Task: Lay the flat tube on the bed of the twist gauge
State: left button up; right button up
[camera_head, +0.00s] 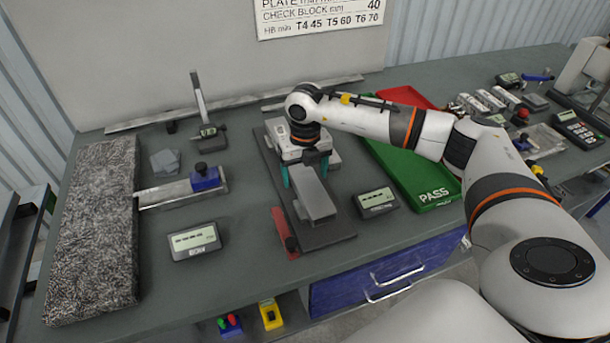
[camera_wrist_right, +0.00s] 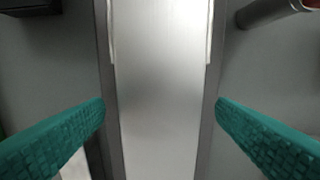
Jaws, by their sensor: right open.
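The flat tube (camera_head: 314,200) is a pale grey flat bar. It lies lengthwise along the dark bed of the twist gauge (camera_head: 330,236), in the middle of the table. In the right wrist view the tube (camera_wrist_right: 162,60) is a smooth metal strip running up the picture, with a darker edge along each side. My right gripper (camera_head: 305,174) is open above the tube's far part, its teal fingers on either side. In the right wrist view the fingers (camera_wrist_right: 161,103) stand apart from the tube with gaps on both sides. The far end of the tube is hidden by my gripper. My left gripper is out of view.
A digital readout (camera_head: 376,201) stands right of the gauge, and a red strip (camera_head: 284,233) lies at its left. A green PASS tray (camera_head: 433,193) is farther right. A dark granite-like slab (camera_head: 92,235) and another readout (camera_head: 195,241) are at left.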

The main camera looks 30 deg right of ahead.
notch_tip(320, 180, up, 11)
jog(key=b, duration=0.2)
jog(key=shift+f, duration=0.1)
dwell(0.5)
